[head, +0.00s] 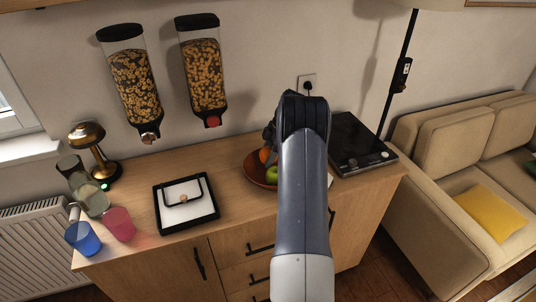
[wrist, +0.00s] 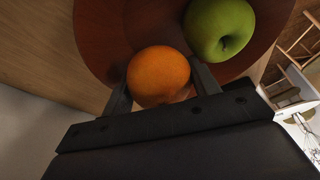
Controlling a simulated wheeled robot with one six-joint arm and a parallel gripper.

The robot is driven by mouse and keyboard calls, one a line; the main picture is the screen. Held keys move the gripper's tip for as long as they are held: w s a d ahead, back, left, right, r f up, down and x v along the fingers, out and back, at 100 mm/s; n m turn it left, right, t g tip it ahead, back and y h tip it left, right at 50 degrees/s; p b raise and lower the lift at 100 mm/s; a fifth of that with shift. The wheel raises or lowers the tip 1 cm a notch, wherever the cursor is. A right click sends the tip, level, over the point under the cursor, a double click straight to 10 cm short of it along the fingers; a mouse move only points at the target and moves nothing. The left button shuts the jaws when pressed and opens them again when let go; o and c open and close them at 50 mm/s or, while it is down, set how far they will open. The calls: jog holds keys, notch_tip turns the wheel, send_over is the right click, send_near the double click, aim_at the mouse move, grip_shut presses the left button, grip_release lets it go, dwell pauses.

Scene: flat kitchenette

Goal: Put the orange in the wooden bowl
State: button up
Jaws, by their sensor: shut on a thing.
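The orange (wrist: 158,72) is between the two fingers of my gripper (wrist: 157,84) in the wrist view, and the fingers are shut on it. The reddish-brown wooden bowl (wrist: 100,35) lies behind the orange in that view. In the head view the orange (head: 264,155) shows at the bowl's far left side, just left of my arm. The bowl (head: 251,169) stands on the wooden counter, partly hidden by my arm. I cannot tell whether the orange touches the bowl.
A green apple (wrist: 219,28) is in the bowl, close beside the orange. A black-framed tray (head: 187,221) lies left of the bowl, and a black hob (head: 354,140) lies right. Two cereal dispensers (head: 204,75) hang on the wall. Cups (head: 83,239) stand at the counter's left end.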

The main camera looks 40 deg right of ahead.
jog(key=shift+f, duration=0.15)
jog(key=o, duration=1.1)
jog(key=b+v, duration=0.1)
jog(key=v, duration=1)
jog(key=shift+x, duration=3.6)
